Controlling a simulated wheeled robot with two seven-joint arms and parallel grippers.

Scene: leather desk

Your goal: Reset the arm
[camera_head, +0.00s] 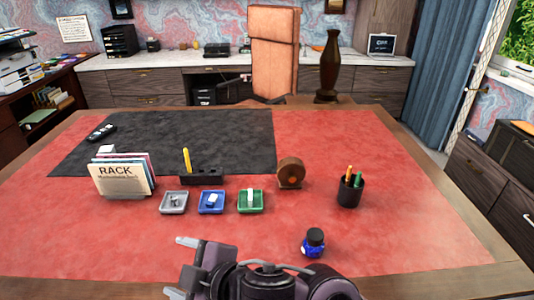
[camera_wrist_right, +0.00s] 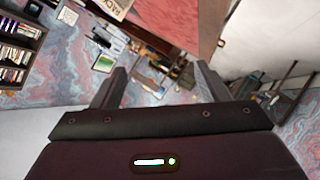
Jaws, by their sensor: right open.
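My right gripper (camera_head: 181,267) is at the bottom of the head view, by the near side of the desk, with its fingers pointing left. Its two fingers stand wide apart in the right wrist view (camera_wrist_right: 161,84), with nothing between them. The right arm is folded across the bottom of the head view. My left gripper is not in view.
The red leather desk (camera_head: 400,225) carries a black mat (camera_head: 230,135), a file rack (camera_head: 124,178), three small trays (camera_head: 211,207), a pen holder (camera_head: 202,178), a brown round object (camera_head: 291,173), a pen cup (camera_head: 350,190) and a blue ink bottle (camera_head: 313,243) near my arm.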

